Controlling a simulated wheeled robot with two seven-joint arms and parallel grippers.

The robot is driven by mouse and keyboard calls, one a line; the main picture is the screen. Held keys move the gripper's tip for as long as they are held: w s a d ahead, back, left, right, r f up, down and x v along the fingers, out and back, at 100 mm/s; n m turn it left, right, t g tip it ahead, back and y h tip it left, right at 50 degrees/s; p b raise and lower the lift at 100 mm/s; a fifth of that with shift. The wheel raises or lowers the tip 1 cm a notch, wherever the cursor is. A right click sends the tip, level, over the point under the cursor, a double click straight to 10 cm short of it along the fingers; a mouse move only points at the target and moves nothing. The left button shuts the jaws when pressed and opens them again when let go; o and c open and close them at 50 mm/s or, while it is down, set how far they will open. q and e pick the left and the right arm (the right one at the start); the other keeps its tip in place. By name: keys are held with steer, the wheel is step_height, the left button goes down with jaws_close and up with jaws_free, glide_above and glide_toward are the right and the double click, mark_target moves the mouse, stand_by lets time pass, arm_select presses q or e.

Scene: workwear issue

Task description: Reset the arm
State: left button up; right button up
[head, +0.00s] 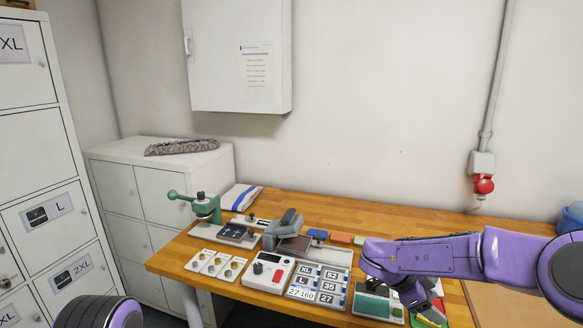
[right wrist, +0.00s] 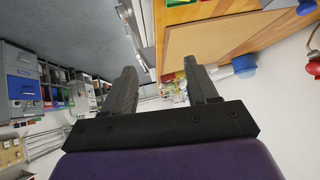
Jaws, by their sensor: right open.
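My right arm (head: 440,256) is purple and reaches in from the right edge of the head view, over the right part of the wooden table. Its dark right gripper (head: 418,300) hangs at the wrist end, near the table's front right, partly hidden by the arm. In the right wrist view the two dark fingers of the right gripper (right wrist: 162,88) stand wide apart with nothing held between them. Of my left arm only a dark and purple rounded part (head: 98,313) shows at the bottom left; its gripper is out of view.
The wooden table (head: 340,230) bears a green press (head: 205,206), a white device with a red button (head: 268,272), a number board (head: 318,284) and a green-screened device (head: 377,304). Lockers (head: 40,150) stand left.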

steer(key=s+d+f+n+t, duration=0.1)
steer(key=s+f+n+t, duration=0.5)
steer(key=f, duration=0.5)
steer(key=s+f+n+t, duration=0.1)
steer(key=s+f+n, duration=0.3)
steer(key=s+f, duration=0.45)
steer(key=s+a+f+n+g+y+b, duration=0.1)
steer(key=s+a+f+n+g+y, duration=0.3)
steer(key=s, duration=0.6)
steer(key=s+d+f+y, duration=0.1)
steer(key=s+f+y, duration=0.1)
steer(key=s+f, duration=0.6)
step_height(320, 180, down, 6)
steer(key=s+b, duration=0.1)
steer(key=b, duration=0.8)
steer(key=shift+s+t, duration=0.3)
steer(key=shift+s, duration=0.05)
